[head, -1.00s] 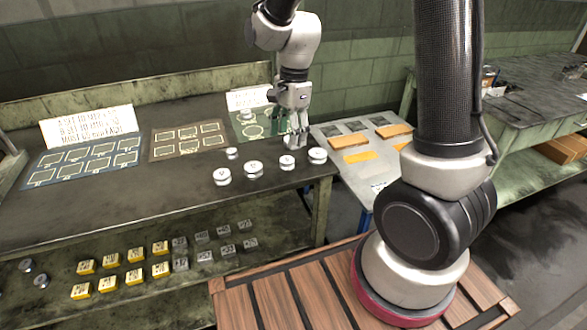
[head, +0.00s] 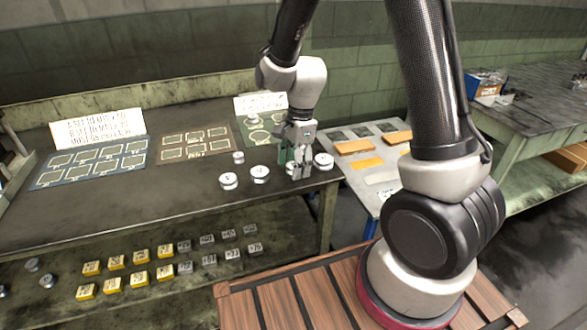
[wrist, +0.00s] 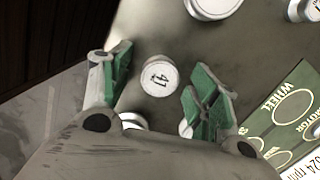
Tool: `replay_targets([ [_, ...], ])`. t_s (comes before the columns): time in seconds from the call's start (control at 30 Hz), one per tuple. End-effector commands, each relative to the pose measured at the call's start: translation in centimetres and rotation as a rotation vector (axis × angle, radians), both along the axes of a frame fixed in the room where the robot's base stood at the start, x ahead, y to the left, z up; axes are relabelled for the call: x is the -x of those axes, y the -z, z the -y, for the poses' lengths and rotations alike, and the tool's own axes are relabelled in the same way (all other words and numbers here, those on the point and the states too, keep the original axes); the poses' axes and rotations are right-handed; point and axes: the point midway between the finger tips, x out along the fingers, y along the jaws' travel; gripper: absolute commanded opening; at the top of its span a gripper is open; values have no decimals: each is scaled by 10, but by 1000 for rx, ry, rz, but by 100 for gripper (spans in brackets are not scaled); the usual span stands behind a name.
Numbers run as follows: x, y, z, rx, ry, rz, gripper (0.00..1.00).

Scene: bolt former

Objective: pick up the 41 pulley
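The 41 pulley (wrist: 159,76) is a small white round piece with "41" on its top face, lying on the dark bench. In the wrist view it shows between the green-padded fingers of my gripper (wrist: 160,66), with free space on both sides. My gripper is open and empty. In the head view my gripper (head: 297,168) points down at the row of white pulleys near the bench's right end, and its fingers partly hide the piece there. I cannot tell its exact height above the pulley.
White pulleys stand close by: one to the right (head: 323,161), two to the left (head: 260,175) (head: 228,181), and a smaller one (head: 238,157) behind.

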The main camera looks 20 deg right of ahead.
Motion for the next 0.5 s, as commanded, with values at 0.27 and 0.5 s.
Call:
replay_targets([
  [0.27, 0, 0, 0, 0, 0, 0, 11],
  [0.5, 0, -1, 0, 0, 0, 1, 11],
])
